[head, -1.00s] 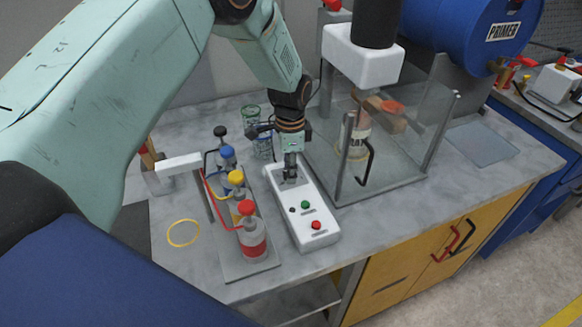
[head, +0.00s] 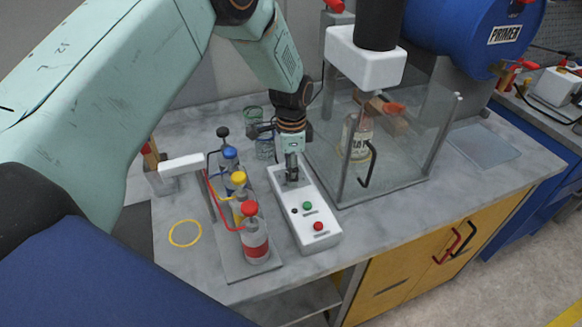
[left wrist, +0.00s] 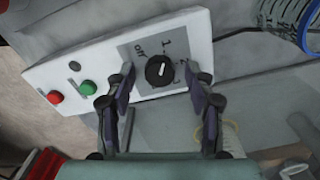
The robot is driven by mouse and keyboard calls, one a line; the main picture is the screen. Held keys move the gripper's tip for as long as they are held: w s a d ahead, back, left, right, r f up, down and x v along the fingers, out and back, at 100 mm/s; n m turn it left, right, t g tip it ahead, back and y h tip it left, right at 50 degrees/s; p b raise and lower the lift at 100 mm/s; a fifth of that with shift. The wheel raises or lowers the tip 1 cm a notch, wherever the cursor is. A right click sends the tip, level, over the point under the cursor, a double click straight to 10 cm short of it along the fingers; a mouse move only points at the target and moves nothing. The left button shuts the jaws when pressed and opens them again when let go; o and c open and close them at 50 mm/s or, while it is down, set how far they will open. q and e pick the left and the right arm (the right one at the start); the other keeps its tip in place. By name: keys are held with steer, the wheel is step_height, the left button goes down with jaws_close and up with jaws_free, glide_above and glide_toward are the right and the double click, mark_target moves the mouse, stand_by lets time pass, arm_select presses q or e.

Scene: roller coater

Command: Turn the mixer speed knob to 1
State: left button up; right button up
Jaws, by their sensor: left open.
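The mixer speed knob (left wrist: 159,70) is a round black knob with a white pointer line, on a grey label patch of the white control box (left wrist: 105,62). The pointer's exact setting is hard to tell. My left gripper (left wrist: 162,78) is open, with one finger on each side of the knob; contact is not clear. In the head view my left gripper (head: 291,172) points down over the far end of the control box (head: 292,204), hiding the knob. My right gripper is out of view.
Green (head: 307,206) and red (head: 318,226) buttons sit on the box's near end. A rack of capped bottles (head: 252,232) stands close on the left. A glass-walled mixer enclosure (head: 405,150) stands close on the right. Glass beakers (head: 264,148) stand behind the gripper.

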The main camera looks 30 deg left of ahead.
arm_select(q)
steer(key=shift+w+d, duration=0.1)
steer(key=shift+w, duration=0.05)
step_height(320, 180, up, 12)
stand_by(0.5)
stand_by(0.3)
steer(key=shift+s+f, duration=0.1)
steer(key=shift+s, duration=0.1)
